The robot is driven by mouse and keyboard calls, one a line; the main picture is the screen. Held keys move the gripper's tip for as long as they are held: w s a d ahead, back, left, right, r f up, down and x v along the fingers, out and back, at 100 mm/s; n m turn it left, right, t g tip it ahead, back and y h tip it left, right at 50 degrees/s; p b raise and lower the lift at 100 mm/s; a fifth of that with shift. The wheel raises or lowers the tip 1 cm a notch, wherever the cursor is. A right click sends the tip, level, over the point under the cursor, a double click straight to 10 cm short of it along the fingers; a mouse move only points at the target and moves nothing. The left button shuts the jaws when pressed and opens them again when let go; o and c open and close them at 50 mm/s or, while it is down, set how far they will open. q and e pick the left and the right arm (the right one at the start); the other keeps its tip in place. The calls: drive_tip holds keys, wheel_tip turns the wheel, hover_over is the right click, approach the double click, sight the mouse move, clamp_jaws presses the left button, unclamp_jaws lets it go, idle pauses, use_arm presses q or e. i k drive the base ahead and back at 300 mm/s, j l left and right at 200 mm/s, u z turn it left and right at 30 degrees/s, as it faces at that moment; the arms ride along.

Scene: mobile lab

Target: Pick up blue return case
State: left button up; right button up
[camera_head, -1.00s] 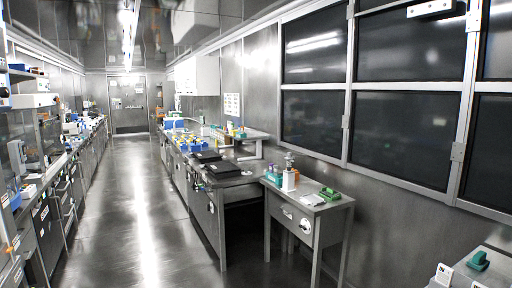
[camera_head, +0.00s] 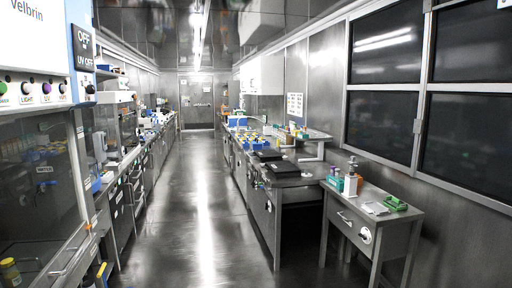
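Several small blue items, including a blue box (camera_head: 238,121), stand far off on the right-hand bench (camera_head: 290,182). Neither of my grippers is in view.
A clear aisle (camera_head: 200,215) runs between the benches to a far door (camera_head: 197,103). A glass-fronted cabinet (camera_head: 40,190) with switches stands close on the left. A small metal table (camera_head: 345,221) holding bottles and a green item (camera_head: 395,204) stands at the right.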

sight(257, 145)
drive_tip(key=i+u, duration=0.3)
drive_tip(key=i, duration=6.55)
drive_tip(key=j, duration=0.1)
